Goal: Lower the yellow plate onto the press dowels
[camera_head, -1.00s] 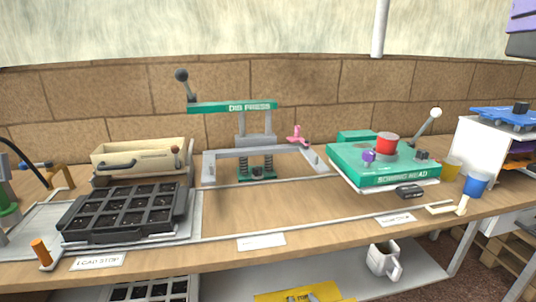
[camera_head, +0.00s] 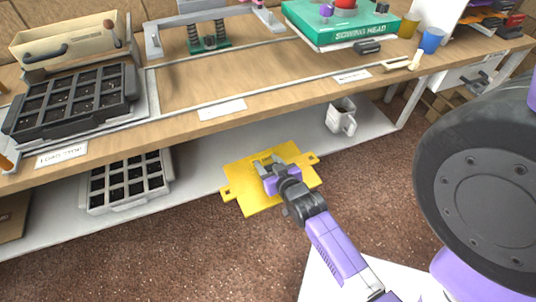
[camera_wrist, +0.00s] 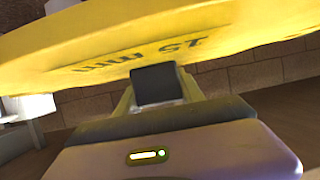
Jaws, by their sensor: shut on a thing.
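The yellow plate (camera_head: 246,196) has a tab at each side and is in front of the lower shelf's edge in the head view. My gripper (camera_head: 268,164) is shut on the plate's upright grey handle. In the wrist view the plate (camera_wrist: 90,40) fills the top, tilted, with dark lettering on its face, and a dark finger pad (camera_wrist: 155,86) shows below it. The press (camera_head: 209,40) stands on the bench at the top, with two dark springs on a green base. Its upper part is cut off, and I cannot make out the dowels clearly.
A black cell tray (camera_head: 75,98) sits at the bench's left, and another tray (camera_head: 126,185) lies on the lower shelf. The green head unit (camera_head: 340,25) is at upper right. The bench middle is clear.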

